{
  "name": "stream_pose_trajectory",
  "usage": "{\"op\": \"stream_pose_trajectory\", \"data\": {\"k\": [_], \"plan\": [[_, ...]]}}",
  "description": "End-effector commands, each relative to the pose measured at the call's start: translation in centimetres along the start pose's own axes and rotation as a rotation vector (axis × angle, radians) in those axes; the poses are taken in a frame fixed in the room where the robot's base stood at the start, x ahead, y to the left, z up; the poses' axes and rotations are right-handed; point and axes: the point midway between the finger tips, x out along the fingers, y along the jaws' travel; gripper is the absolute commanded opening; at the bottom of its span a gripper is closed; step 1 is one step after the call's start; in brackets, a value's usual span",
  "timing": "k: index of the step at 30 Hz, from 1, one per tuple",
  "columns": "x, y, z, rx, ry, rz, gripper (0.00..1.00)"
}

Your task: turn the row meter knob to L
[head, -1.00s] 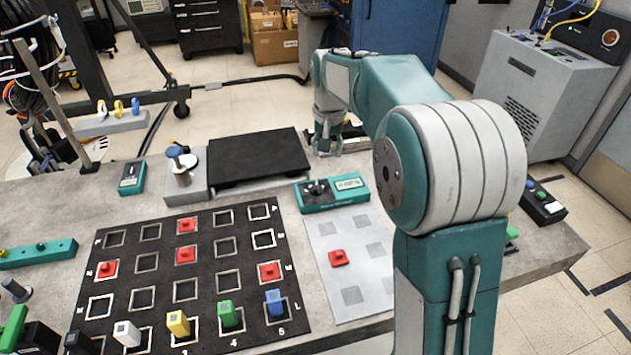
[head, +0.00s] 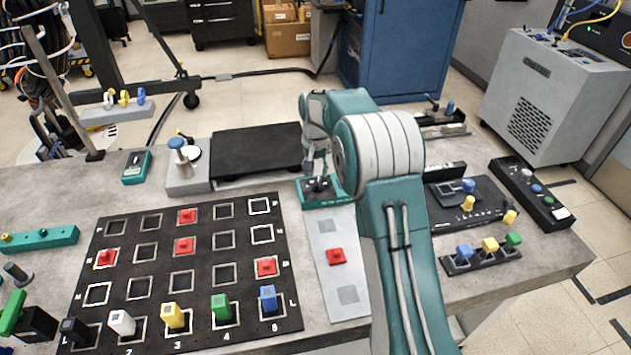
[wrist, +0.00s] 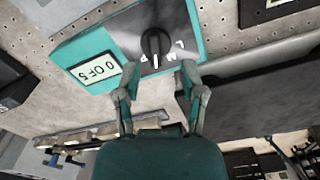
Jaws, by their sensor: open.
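The row meter (head: 322,201) is a teal box behind the red-block strip in the head view. It also shows at the top of the wrist view (wrist: 70,52), with a display that seems to read "0 OF 5". Its black knob (wrist: 156,44) sits on a dark dial face, and the knob's white line points down in the wrist view, toward the gripper. An L (wrist: 180,44) is printed right of the knob, with other letters below it. My gripper (wrist: 159,68) is open, its fingertips just short of the knob on either side. In the head view my gripper (head: 318,172) is over the meter.
A black grid board (head: 190,260) with red and coloured blocks lies left of the meter. A grey strip (head: 324,250) with a red block lies in front. A black plate (head: 255,150) lies behind left. Black control panels (head: 470,215) stand right of my arm.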

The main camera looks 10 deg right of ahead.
Motion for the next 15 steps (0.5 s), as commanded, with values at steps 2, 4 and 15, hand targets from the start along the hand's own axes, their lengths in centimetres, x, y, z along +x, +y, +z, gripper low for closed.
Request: {"op": "stream_pose_trajectory", "data": {"k": [2, 4, 15], "plan": [[1.6, 0.2, 0.0, 0.001, -0.004, 0.000, 0.53], [2.6, 0.2, 0.0, 0.001, -0.002, -0.001, 0.53], [4.4, 0.0, 0.0, 0.000, 0.000, 0.000, 0.53]]}}
